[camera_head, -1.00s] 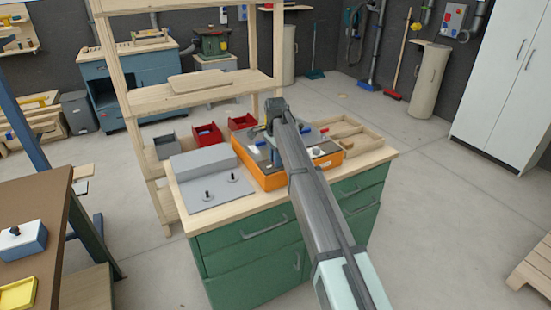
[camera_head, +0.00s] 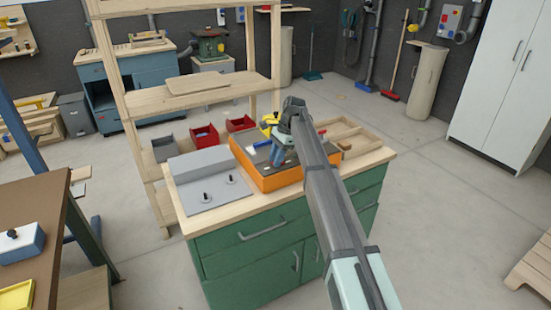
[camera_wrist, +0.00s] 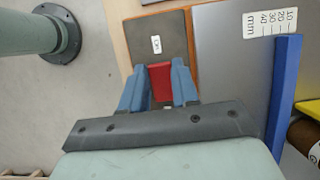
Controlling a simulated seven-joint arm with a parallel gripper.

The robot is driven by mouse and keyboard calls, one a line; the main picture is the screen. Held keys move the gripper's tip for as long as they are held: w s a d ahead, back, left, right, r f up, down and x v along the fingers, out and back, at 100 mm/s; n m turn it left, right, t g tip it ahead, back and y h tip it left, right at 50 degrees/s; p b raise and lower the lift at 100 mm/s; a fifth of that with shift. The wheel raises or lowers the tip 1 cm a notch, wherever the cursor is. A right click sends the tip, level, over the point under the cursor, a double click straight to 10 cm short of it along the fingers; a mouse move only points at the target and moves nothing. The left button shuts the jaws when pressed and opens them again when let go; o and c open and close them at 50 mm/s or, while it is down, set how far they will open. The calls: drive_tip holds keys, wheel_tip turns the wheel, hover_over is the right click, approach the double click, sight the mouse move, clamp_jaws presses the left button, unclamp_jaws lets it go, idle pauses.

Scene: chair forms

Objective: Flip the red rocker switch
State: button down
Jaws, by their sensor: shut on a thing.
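The red rocker switch (camera_wrist: 160,82) shows in the wrist view on a dark brown plate (camera_wrist: 172,25) with a small white "On" label (camera_wrist: 155,44). My gripper (camera_wrist: 158,78) has a blue finger on each side of the switch and is shut on it. The switch's lower end is partly hidden, so I cannot tell which way it is tipped. In the head view my gripper (camera_head: 279,158) reaches down over the orange box (camera_head: 282,179) on the workbench, and the red switch is hidden there.
The workbench (camera_head: 215,218) also bears a grey plate (camera_head: 221,196) with two black knobs, left of the box, and a wooden tray (camera_head: 365,143) behind. Red bins (camera_head: 204,138) stand at the back left. A wooden shelf frame (camera_head: 200,96) rises close behind the bench.

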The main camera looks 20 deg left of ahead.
drive_tip(key=c, duration=0.8)
unclamp_jaws()
drive_tip(key=shift+c, duration=0.2)
drive_tip(key=v, duration=1.3)
drive_tip(key=shift+r, duration=0.4)
drive_tip(key=shift+d+f, duration=0.1)
drive_tip(key=shift+d, duration=0.05)
